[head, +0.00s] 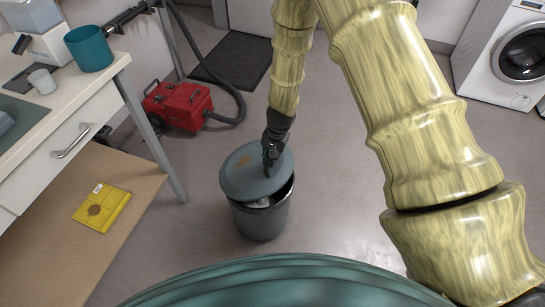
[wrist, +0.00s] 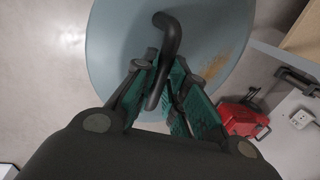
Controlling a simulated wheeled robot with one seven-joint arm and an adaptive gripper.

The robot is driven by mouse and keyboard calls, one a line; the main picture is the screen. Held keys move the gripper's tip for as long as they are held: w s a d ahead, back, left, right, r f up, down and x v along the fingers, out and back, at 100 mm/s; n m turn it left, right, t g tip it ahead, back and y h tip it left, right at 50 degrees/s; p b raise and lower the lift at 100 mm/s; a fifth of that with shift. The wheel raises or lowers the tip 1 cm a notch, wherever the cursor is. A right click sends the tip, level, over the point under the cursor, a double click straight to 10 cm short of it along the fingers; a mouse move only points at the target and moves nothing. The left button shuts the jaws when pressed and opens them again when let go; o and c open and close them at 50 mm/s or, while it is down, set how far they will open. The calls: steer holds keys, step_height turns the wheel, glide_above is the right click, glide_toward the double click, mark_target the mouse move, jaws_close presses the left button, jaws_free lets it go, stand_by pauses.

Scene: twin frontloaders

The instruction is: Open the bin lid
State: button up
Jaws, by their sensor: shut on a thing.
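The bin (head: 262,219) is a dark grey-green round pail standing on the floor in the lower middle of the head view. Its round lid (head: 243,172) sits tilted and shifted on top, with a gap at the front right where the rim and something pale inside show. The lid also fills the top of the wrist view (wrist: 120,30). A black curved handle (wrist: 168,40) stands on the lid. My gripper (head: 270,158) is over the lid; in the wrist view its green-padded fingers (wrist: 167,92) are shut on the handle. A brownish patch marks the lid.
A red vacuum cleaner (head: 180,104) with a black hose stands behind left. A table (head: 70,120) with a drawer and a teal cup (head: 89,48) is at left. A washing machine (head: 505,55) is at back right. The floor right of the bin is clear.

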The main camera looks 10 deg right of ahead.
steer(key=shift+a, duration=0.1)
steer(key=r+p, duration=0.1)
steer(key=w+a+r+p, duration=0.1)
steer(key=r+p, duration=0.1)
steer(key=shift+a, duration=0.3)
steer(key=shift+w+a+p, duration=0.15)
steer(key=shift+w+p, duration=0.05)
steer(key=shift+p, duration=0.1)
steer(key=shift+w+a+r+p, duration=0.45)
steer(key=shift+a+r+p, duration=0.15)
steer(key=shift+r+p, duration=0.15)
steer(key=shift+w+a+r+p, duration=0.4)
steer(key=shift+a+r+p, duration=0.15)
steer(key=shift+r+p, duration=0.2)
steer(key=shift+w+a+r+p, duration=1)
steer(key=shift+a+r+p, duration=0.1)
steer(key=shift+a+p, duration=0.2)
